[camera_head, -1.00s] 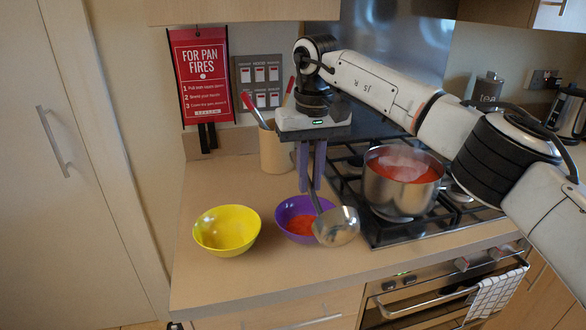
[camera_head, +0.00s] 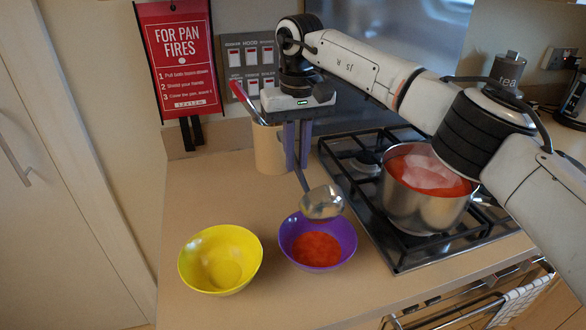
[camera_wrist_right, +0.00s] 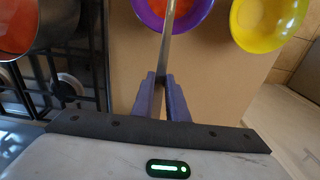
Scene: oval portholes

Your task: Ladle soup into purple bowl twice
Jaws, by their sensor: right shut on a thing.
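The purple bowl (camera_head: 350,240) stands on the counter with red soup (camera_head: 316,250) in it. The steel pot (camera_head: 420,211) of red soup stands on the hob to its right. My right gripper (camera_head: 297,166) is shut on the handle of the ladle (camera_head: 322,203). The ladle's bowl hangs over the back rim of the purple bowl; I cannot tell what it holds. In the right wrist view the purple fingers (camera_wrist_right: 161,98) grip the handle, which runs up to the purple bowl (camera_wrist_right: 187,16). The left gripper is not in view.
A yellow bowl (camera_head: 220,258) stands left of the purple bowl and looks empty. A tan utensil holder (camera_head: 268,150) stands behind, close to my right gripper. The gas hob (camera_head: 372,222) is to the right. The counter left of the holder is clear.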

